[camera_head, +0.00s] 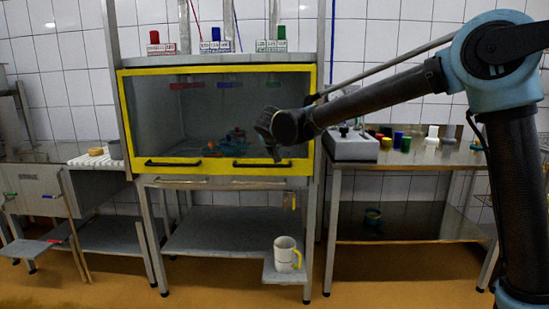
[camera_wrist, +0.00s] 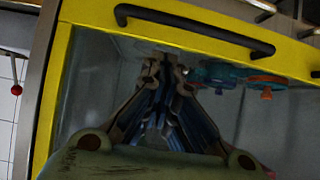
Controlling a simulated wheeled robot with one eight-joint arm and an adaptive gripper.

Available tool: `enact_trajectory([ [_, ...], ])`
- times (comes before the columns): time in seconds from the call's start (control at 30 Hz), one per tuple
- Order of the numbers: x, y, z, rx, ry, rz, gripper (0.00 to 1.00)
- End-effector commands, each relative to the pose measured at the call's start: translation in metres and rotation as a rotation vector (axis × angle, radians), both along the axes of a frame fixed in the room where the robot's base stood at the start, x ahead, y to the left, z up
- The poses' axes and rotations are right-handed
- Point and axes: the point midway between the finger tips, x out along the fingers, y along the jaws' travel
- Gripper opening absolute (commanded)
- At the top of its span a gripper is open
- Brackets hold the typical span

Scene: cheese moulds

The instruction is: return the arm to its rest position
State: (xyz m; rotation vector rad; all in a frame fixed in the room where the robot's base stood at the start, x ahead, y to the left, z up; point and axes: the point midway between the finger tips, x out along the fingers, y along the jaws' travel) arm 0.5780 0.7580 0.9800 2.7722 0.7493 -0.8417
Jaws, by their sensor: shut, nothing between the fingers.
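My gripper (camera_head: 268,138) is raised in front of the yellow-framed glass cabinet (camera_head: 218,167), near the right part of its pane. In the wrist view, the fingers of my gripper (camera_wrist: 163,68) come together with nothing between them. My arm reaches in from the right, with its elbow high at the upper right. The exact gap between my fingers and the glass cannot be told.
Two black handles (camera_head: 172,163) (camera_wrist: 195,30) sit on the cabinet's lower frame. A bench with a grey device (camera_head: 350,148) and small coloured containers stands at right. A white mug (camera_head: 284,252) stands on a low shelf. A slatted white board (camera_head: 95,160) lies at left.

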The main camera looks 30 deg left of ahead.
Motion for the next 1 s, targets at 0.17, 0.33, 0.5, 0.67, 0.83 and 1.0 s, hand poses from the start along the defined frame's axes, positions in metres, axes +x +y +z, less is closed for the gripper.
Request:
enact_trajectory([
  [0.17, -0.026, -0.015, 0.019, -0.001, 0.001, 0.001, 0.00],
  [0.33, -0.041, -0.025, 0.032, -0.001, 0.001, -0.001, 0.00],
  [0.5, -0.048, -0.030, 0.038, -0.001, 0.000, -0.002, 0.00],
  [0.67, -0.049, -0.031, 0.039, -0.001, 0.001, -0.002, 0.00],
  [0.83, -0.033, -0.049, 0.038, -0.015, 0.009, -0.023, 0.00],
  [1.0, 0.015, -0.119, 0.036, -0.072, 0.038, -0.093, 0.00],
])
